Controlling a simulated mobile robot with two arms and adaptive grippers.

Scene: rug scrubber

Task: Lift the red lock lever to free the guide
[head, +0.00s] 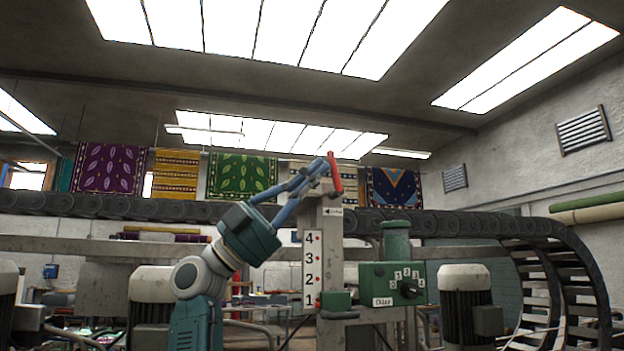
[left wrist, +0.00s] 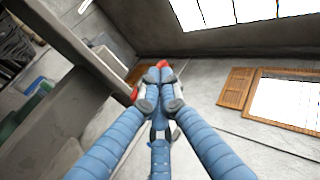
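The red lock lever (head: 335,173) stands nearly upright, tilted slightly left, at the top of the grey post (head: 331,235) in the head view. My left gripper (head: 324,168) reaches up from the lower left, and its blue fingers meet the lever's upper part from the left. In the left wrist view the fingers (left wrist: 158,83) are drawn together at their tips, with red of the lever (left wrist: 164,64) showing just past them and beside the left finger. The fingertips hide the lever's middle. The guide cannot be made out clearly. My right gripper is out of view.
A white number scale (head: 312,270) is on the post's front. A green control box (head: 391,284) with a dial stands right of it, near a grey motor (head: 466,300). A dark roller chain (head: 440,223) runs behind. The space above the lever is clear.

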